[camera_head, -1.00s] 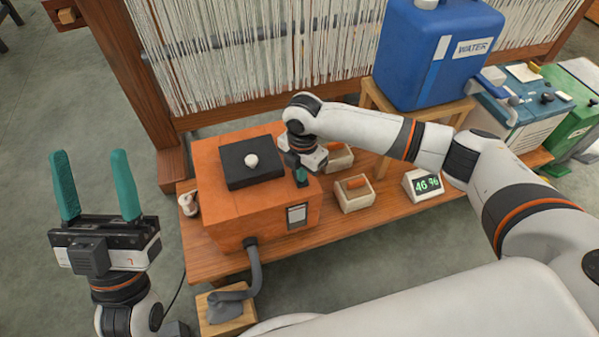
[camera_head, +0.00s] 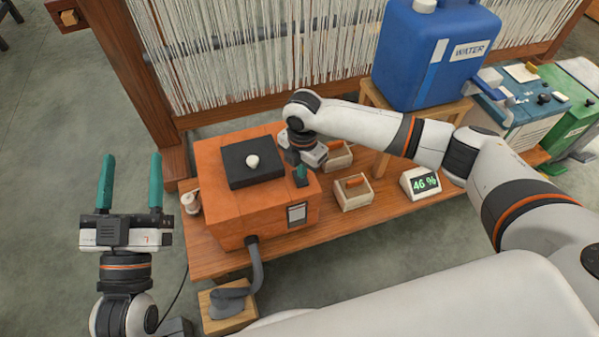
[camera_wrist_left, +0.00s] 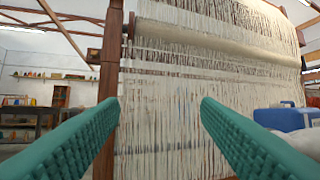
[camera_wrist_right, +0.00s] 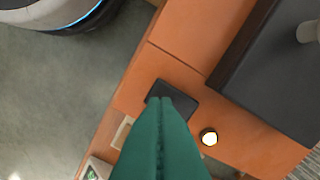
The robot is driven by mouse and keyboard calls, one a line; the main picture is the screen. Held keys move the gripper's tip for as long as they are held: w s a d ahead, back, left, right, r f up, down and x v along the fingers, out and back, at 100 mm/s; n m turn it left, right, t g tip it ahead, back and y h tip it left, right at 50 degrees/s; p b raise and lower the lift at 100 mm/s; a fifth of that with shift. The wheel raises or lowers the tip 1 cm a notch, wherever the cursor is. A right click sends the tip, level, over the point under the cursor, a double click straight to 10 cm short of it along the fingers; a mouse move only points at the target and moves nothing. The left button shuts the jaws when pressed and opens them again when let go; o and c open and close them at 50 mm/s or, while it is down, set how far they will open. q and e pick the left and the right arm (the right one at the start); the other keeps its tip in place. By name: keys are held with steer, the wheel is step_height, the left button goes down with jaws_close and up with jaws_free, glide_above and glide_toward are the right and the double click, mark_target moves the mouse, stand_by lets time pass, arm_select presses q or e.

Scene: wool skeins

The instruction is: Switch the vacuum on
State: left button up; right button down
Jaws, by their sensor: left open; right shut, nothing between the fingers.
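The vacuum is an orange box (camera_head: 220,205) with a black lid panel (camera_head: 240,175), a white knob on it and a grey hose (camera_head: 256,270). In the right wrist view a dark square pad (camera_wrist_right: 184,92) lies on the orange top (camera_wrist_right: 190,45). Beside it is a small round lamp (camera_wrist_right: 209,137) with a bright yellow-white centre. My right gripper (camera_head: 301,180) is shut and empty, pointing down at the box's right end. Its tips (camera_wrist_right: 160,100) overlap the pad; I cannot tell whether they touch. My left gripper (camera_head: 131,182) is open and empty, pointing up left of the box.
The box stands on a low wooden bench (camera_head: 330,222) before a loom (camera_head: 240,60). Small wooden trays (camera_head: 352,193), a 46 % display (camera_head: 421,184) and a blue water tank (camera_head: 430,60) stand to the right. The hose nozzle rests on a wooden block (camera_head: 228,318).

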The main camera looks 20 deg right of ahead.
mark_target(302, 181)
steer(key=shift+r, duration=0.3)
steer(key=shift+r+p, duration=0.3)
steer(key=shift+p, duration=0.35)
steer(key=shift+r+p, duration=0.25)
steer(key=shift+p, duration=0.1)
steer(key=shift+r+p, duration=0.3)
steer(key=shift+p, duration=0.05)
steer(key=shift+r+p, duration=0.25)
steer(key=shift+p, duration=0.1)
steer(key=shift+r+p, duration=0.25)
steer(key=shift+p, duration=0.05)
steer(key=shift+r+p, duration=0.3)
steer(key=shift+p, duration=0.05)
arm_select(q)
steer(key=s+a+f+g+y, duration=0.2)
steer(key=s+f+g, duration=0.1)
steer(key=f+g, duration=0.4)
steer(key=s+a+f+g+y, duration=0.2)
steer(key=s+f+g, duration=0.2)
steer(key=f+g, duration=0.3)
step_height(302, 181, down, 4)
steer(key=shift+a+r+n+y, duration=0.25)
steer(key=shift+a+n+y, duration=0.05)
steer(key=shift+a+y, duration=0.1)
arm_select(e)
steer(key=shift+r, duration=0.15)
